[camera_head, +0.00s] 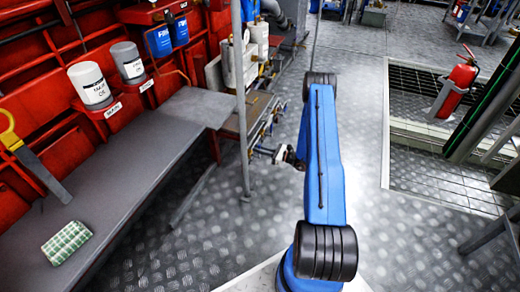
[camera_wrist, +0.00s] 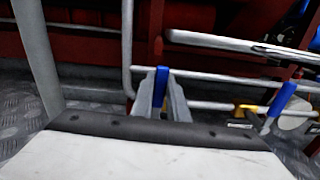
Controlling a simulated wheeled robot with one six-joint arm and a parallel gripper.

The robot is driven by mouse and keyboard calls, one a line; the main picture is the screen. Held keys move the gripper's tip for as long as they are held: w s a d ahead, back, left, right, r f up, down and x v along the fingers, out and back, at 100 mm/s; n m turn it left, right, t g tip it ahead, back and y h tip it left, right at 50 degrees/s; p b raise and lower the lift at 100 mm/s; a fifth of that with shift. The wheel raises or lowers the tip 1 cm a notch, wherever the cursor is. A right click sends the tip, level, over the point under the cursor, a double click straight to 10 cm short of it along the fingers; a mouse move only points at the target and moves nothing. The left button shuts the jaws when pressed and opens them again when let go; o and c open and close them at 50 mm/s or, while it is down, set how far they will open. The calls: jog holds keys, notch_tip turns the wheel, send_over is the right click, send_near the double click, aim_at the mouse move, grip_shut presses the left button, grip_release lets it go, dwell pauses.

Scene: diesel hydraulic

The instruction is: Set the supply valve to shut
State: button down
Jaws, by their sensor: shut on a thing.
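My gripper (camera_wrist: 160,98) is shut on a blue valve handle (camera_wrist: 159,84), with one grey finger on each side of it. The handle stands upright in the wrist view, and its lower end is hidden between the fingers. A second blue handle (camera_wrist: 281,100) is to the right, tilted, near a yellow fitting (camera_wrist: 244,110) on a pale pipe. I see no label, so I cannot tell which handle is the supply valve. In the head view my gripper (camera_head: 278,154) is at the low pipework (camera_head: 266,128) beside the bench, too small there to show the handle.
A bright metal bar (camera_wrist: 225,42) crosses above and right of my gripper. A thin upright post (camera_head: 241,110) stands left of the pipework. The grey bench (camera_head: 130,165) holds a green checked cloth (camera_head: 66,242). Open chequered floor (camera_head: 370,235) lies to the right.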

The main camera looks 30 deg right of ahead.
jog(key=shift+s+a+f+n, duration=0.1)
jog(key=shift+s+n, duration=0.05)
jog(key=shift+n, duration=0.15)
jog(key=c, duration=1.7)
grip_release()
jog(key=v, duration=1.7)
jog(key=shift+s, duration=0.15)
